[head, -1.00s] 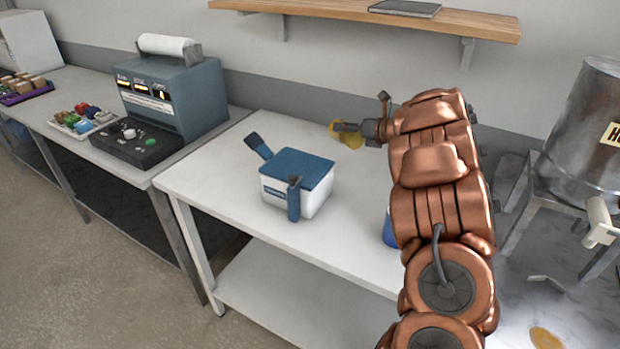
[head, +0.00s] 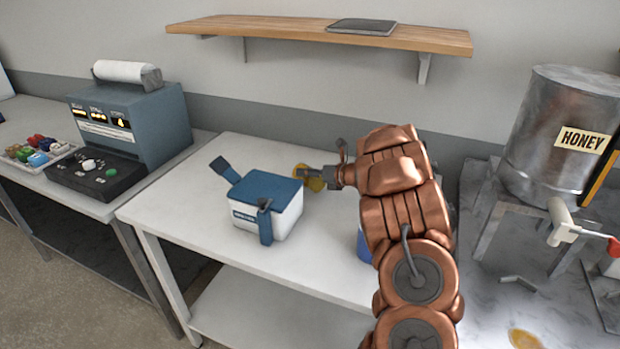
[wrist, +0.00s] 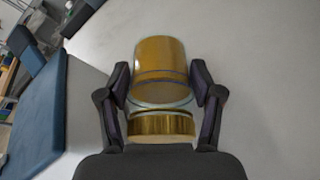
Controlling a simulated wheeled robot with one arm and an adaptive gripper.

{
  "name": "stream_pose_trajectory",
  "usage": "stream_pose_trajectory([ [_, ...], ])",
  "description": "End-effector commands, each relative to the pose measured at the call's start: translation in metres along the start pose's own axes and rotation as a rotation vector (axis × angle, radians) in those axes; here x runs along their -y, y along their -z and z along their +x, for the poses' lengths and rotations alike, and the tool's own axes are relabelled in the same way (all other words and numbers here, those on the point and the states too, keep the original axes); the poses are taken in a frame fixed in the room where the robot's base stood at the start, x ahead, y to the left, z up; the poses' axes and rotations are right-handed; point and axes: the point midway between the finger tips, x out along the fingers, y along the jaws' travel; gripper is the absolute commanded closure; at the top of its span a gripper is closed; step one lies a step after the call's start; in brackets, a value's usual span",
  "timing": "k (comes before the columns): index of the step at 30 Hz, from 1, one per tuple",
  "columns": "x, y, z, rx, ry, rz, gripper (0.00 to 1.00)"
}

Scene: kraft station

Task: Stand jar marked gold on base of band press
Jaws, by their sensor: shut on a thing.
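A jar with amber content and a gold lid (wrist: 160,60) is between the two fingers of my gripper (wrist: 161,85) in the wrist view. The gripper is shut on it. In the head view my gripper (head: 322,178) is over the back of the white table, and a bit of the amber jar (head: 314,185) shows beside it. I cannot tell whether the jar touches the table, and no marking on it is readable. No band press can be clearly made out; a part with a red knob (head: 613,246) is cut off at the right edge.
A blue-grey machine (head: 150,125) and a tray of small coloured items (head: 38,155) are further left. A honey tank (head: 550,130) stands right, under no shelf.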

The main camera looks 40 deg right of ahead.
Motion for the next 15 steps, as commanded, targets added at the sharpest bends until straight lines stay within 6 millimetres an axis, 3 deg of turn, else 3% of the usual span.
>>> stream_pose_trajectory([
  [7,0.009,0.015,0.006,0.002,0.000,-0.001,0.95],
  [15,0.011,0.017,0.007,0.003,0.001,-0.002,0.95],
])
